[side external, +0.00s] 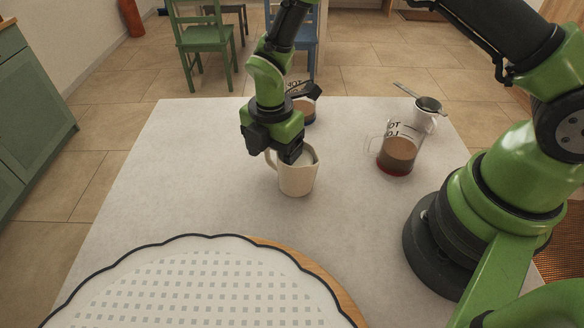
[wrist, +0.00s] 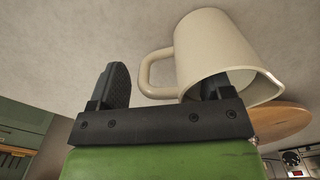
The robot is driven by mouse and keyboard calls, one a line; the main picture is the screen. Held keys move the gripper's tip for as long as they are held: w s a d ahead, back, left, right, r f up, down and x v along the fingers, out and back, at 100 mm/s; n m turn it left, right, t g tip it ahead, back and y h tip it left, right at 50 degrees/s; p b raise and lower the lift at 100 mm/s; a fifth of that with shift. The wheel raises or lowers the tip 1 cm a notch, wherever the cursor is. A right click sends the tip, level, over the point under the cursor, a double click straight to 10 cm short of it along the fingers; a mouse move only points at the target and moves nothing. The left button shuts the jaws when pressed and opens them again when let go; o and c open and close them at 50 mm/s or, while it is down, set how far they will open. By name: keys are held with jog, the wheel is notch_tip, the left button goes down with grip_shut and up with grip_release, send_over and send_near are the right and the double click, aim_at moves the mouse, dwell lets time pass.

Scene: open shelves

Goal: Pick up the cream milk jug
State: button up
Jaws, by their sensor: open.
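The cream milk jug (side external: 300,180) stands upright on the pale table, just below and slightly right of my gripper (side external: 280,157). In the wrist view, the jug (wrist: 215,45) shows its curved handle (wrist: 146,76) toward the left finger. My gripper (wrist: 166,78) is open, with the handle lying between its two fingers in that view. The right finger overlaps the jug's rim area and is partly hidden by the gripper body. I cannot tell whether either finger touches the jug.
Another dark-handled glass vessel (side external: 306,110) is behind my gripper. A white scalloped mat (side external: 200,262) on a round wooden board (side external: 335,290) fills the front.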

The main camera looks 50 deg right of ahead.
jog(key=c, duration=1.2)
notch_tip(320, 180, up, 10)
jog(key=shift+r, duration=0.1)
jog(key=shift+c, duration=0.2)
